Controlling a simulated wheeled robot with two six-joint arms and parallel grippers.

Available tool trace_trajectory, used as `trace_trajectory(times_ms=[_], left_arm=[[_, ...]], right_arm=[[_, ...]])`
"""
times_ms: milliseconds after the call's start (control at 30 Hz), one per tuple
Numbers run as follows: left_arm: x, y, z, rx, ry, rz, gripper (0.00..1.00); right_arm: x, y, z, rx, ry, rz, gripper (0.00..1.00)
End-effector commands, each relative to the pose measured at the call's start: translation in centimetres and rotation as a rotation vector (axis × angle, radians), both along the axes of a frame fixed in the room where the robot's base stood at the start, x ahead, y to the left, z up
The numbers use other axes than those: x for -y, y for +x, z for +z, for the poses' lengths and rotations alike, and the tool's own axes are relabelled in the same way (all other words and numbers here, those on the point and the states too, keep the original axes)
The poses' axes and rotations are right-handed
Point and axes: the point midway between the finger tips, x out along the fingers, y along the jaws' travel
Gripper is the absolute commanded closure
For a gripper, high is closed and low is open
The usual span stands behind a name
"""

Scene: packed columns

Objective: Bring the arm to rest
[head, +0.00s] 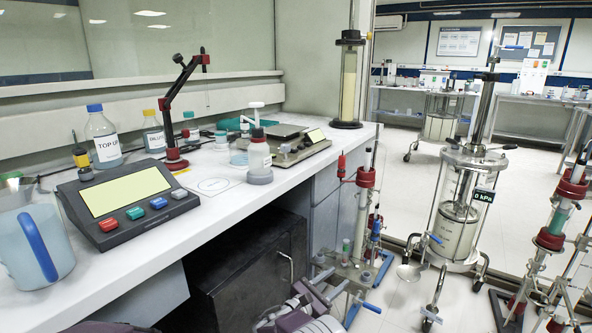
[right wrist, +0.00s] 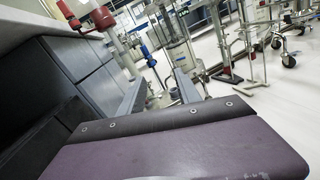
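My right gripper (head: 326,282) shows low in the middle of the head view, in front of the bench and close to a metal stand. In the right wrist view its two grey fingers (right wrist: 160,80) stand apart with nothing held between them. My left gripper is not in view. On the bench, a dark jointed arm (head: 176,100) rises from a round red base, bent over to the right at its top.
The white bench (head: 215,205) carries a control box (head: 128,203), a jug (head: 35,245) and bottles. Right of my gripper stand a red-clamped column (head: 364,190), a clear cylinder rig (head: 462,200) and another clamped column (head: 552,235). Floor shows between them.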

Motion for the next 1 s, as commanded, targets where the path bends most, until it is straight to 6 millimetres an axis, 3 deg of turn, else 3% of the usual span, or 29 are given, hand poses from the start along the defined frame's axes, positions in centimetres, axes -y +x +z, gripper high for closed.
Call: trace_trajectory(times_ms=[33,133,200,300,400,467,567,700,800,900,1000], left_arm=[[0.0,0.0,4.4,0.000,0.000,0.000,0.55],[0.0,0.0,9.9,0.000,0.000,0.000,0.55],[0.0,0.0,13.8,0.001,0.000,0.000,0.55],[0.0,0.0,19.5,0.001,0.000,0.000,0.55],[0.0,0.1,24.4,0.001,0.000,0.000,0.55],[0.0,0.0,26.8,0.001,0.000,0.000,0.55],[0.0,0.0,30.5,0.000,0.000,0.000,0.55],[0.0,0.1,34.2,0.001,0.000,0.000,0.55],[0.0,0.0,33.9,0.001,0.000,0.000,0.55],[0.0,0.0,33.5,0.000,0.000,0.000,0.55],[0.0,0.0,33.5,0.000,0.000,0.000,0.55]], right_arm=[[2.2,-0.1,6.3,0.014,0.029,-0.051,0.60],[7.5,-1.5,14.7,0.012,0.124,-0.180,0.60],[11.5,-3.6,19.9,0.001,0.222,-0.281,0.60],[16.4,-8.3,26.1,-0.009,0.412,-0.440,0.60],[19.3,-14.0,30.1,-0.001,0.636,-0.597,0.60],[19.8,-17.5,31.7,0.015,0.776,-0.689,0.60],[19.2,-23.1,33.4,0.065,1.017,-0.841,0.60],[15.0,-30.2,33.9,0.197,1.384,-1.084,0.60],[11.2,-33.2,31.5,0.306,1.589,-1.250,0.60],[8.2,-35.0,29.1,0.412,1.717,-1.409,0.60],[6.6,-34.6,28.4,0.538,1.813,-1.506,0.60]])
